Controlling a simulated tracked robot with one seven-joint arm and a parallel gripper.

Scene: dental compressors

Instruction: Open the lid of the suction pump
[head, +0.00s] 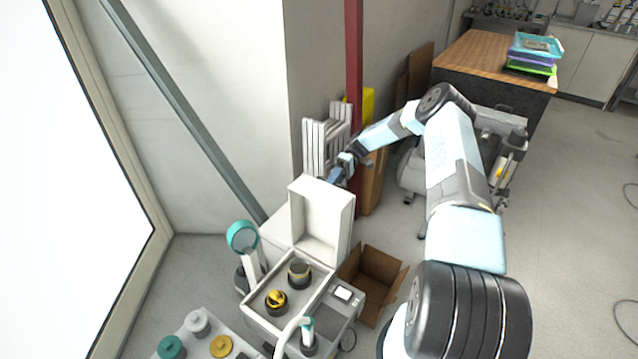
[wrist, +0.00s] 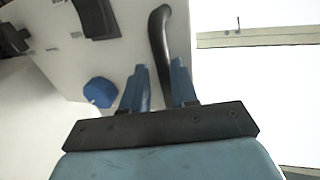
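The suction pump (head: 262,318) is a white box at the bottom middle of the head view. A white panel with a blue knob (wrist: 100,92) lies beyond.
An open cardboard box (head: 372,283) stands right of the pump. A teal-ringed round object (head: 243,237) is at its left. White radiator-like panels (head: 325,138) and a red post (head: 354,80) stand behind my gripper.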

